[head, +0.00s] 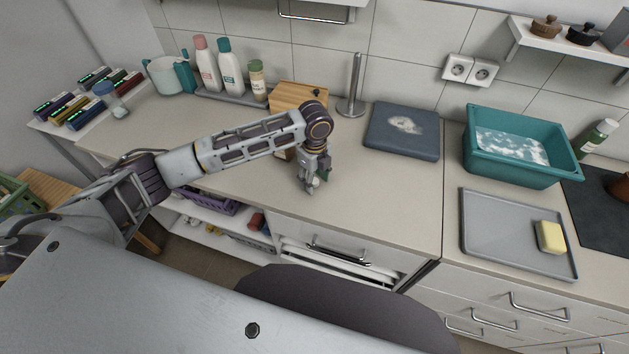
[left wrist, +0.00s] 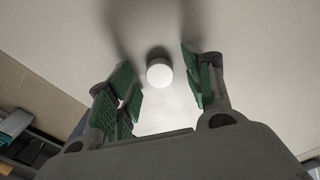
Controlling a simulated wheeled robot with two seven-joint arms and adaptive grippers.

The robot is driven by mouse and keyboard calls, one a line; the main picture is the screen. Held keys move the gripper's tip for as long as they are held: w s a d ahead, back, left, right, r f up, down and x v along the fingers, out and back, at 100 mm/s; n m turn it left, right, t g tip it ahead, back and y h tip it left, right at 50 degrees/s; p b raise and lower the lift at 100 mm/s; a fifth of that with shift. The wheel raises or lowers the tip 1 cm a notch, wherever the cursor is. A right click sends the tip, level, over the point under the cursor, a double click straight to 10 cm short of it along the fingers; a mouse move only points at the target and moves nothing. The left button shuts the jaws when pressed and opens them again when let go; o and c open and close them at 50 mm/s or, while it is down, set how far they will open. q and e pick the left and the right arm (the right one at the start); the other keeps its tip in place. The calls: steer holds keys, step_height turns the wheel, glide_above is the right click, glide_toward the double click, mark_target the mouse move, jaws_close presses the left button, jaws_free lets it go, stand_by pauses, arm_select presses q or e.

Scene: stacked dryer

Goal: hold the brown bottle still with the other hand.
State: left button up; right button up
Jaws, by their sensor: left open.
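My left gripper (head: 313,188) points down at the counter, left of the board and near the counter's front edge. In the left wrist view its green-padded fingers (left wrist: 160,88) are spread apart. A round white top (left wrist: 159,74) with a dark edge behind it lies between and beyond the fingertips, apart from both pads. It looks like a capped bottle seen from above, but its body is mostly hidden and I cannot tell if it is brown. In the head view the fingers mostly hide it. My right gripper is not in view.
A wooden box (head: 297,95), a steel stand (head: 351,100) and a dark board (head: 403,130) stand behind my left gripper. Several bottles stand on a grey tray (head: 240,98) at the back left. A teal basin (head: 515,167) and grey tray (head: 490,235) are right.

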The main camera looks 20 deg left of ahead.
mark_target(315, 181)
arm_select(q)
steer(key=shift+c, duration=0.3)
steer(key=c, duration=0.7)
step_height(315, 181, up, 10)
steer(key=shift+b, duration=0.4)
stand_by(0.5)
